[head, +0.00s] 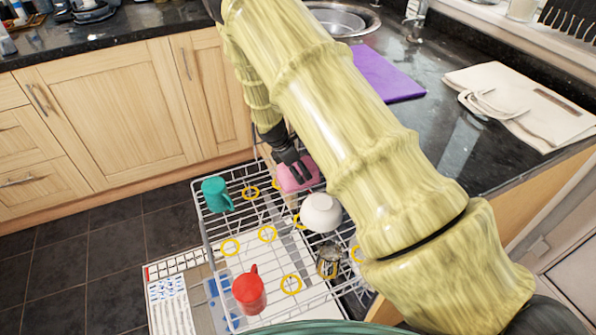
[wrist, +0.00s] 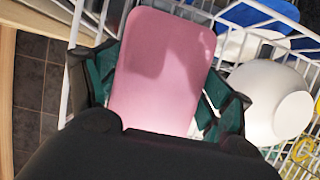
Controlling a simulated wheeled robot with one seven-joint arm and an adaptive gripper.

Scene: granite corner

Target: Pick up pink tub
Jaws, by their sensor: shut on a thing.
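The pink tub (wrist: 162,65) fills the middle of the wrist view, its flat pink face towards the camera. My gripper (wrist: 158,95) has a finger on each side of it and is shut on it. In the head view the pink tub (head: 298,175) is at the far end of the white dish rack, partly hidden behind my gripper (head: 296,172). I cannot tell whether the tub still touches the rack.
The dish rack (head: 208,232) also holds a teal mug (head: 214,194), a white bowl (head: 321,213), a red mug (head: 249,292) and a glass (head: 328,261). The bowl (wrist: 266,102) is close beside the tub. Cabinets (head: 110,108) and a dark counter (head: 440,120) surround it.

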